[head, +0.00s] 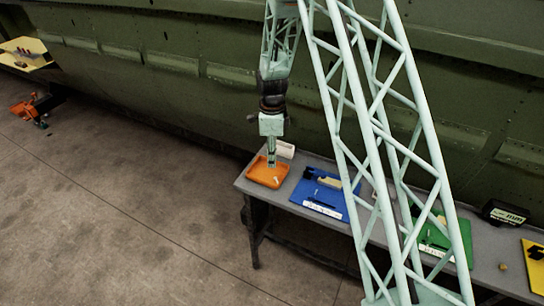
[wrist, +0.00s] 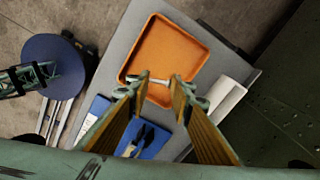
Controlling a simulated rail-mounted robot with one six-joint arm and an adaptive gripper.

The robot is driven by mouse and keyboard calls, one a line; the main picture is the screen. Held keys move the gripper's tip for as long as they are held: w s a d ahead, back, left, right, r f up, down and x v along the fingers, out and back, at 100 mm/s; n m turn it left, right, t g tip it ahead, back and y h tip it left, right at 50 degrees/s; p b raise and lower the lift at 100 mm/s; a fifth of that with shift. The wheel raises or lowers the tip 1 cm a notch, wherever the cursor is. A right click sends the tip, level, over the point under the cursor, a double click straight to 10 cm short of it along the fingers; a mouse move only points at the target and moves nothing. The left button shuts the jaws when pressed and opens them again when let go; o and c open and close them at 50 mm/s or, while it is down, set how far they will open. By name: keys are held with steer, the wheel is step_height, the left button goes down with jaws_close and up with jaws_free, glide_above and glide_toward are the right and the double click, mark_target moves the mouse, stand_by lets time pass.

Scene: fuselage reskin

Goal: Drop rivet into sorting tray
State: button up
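The orange sorting tray (head: 254,172) sits at the left end of the grey workbench, and it fills the upper middle of the wrist view (wrist: 186,32). A small pale rivet (head: 276,180) shows against the tray floor, toward the side near the blue mat. In the wrist view the rivet (wrist: 158,81) appears between and just beyond my fingertips. My gripper (head: 271,164) points down over the tray. In the wrist view its two fingers (wrist: 160,84) stand apart, open.
A blue mat (head: 304,203) with dark tools lies right of the tray, and a green mat (head: 462,232) farther right. A white box (head: 285,149) stands behind the tray. The green fuselage wall (head: 150,75) runs behind the bench (head: 280,196). Open floor lies to the left.

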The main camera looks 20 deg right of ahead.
steer(key=shift+f+b, duration=0.5)
steer(key=shift+f, duration=1.2)
steer(key=o, duration=0.7)
steer(key=shift+c, duration=0.2)
steer(key=shift+r, duration=0.1)
step_height(320, 180, up, 12)
stand_by(0.5)
